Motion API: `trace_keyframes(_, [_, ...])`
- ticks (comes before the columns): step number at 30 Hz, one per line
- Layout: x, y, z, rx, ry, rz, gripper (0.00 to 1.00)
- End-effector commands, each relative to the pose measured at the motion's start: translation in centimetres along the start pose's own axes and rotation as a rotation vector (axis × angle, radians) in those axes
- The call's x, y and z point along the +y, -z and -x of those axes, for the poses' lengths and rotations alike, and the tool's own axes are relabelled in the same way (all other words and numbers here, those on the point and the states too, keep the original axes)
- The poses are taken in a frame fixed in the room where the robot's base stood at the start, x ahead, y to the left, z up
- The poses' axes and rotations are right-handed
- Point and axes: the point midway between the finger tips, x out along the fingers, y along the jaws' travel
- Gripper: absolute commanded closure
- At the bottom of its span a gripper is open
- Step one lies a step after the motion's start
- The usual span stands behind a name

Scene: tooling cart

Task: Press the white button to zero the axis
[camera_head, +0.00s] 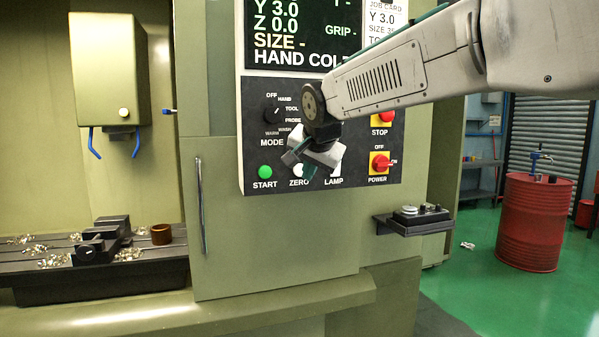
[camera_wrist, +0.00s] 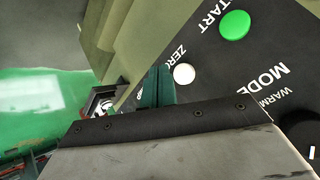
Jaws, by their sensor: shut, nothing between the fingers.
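The white button (camera_wrist: 184,73) is round and sits beside the ZERO label on the dark control panel (camera_wrist: 225,75) in the wrist view. In the head view the white button (camera_head: 298,170) shows only partly behind my gripper (camera_head: 307,171). My gripper is shut and empty, its teal fingers close in front of the panel between ZERO and LAMP. In the wrist view the fingers of my gripper (camera_wrist: 158,86) appear just left of the button. I cannot tell whether they touch the panel. The screen (camera_head: 300,35) reads Z 0.0.
The green START button (camera_head: 265,172) is left of ZERO, and the MODE knob (camera_head: 271,115) is above it. The red STOP button (camera_head: 384,116) and POWER switch (camera_head: 380,163) are at right. A small shelf (camera_head: 411,222) juts out below right.

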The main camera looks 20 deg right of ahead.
Motion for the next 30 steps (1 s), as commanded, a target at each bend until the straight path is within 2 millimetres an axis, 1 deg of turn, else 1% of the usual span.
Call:
trace_keyframes(1, [-0.3,0.3,-0.5,-0.001,-0.001,-0.001,1.00])
trace_keyframes(4, [-0.7,0.8,-1.1,0.000,-0.001,-0.001,1.00])
trace_keyframes(9, [-1.1,1.2,-1.6,0.000,0.000,-0.001,1.00])
trace_keyframes(30, [-1.2,1.2,-1.7,0.000,0.000,0.000,1.00])
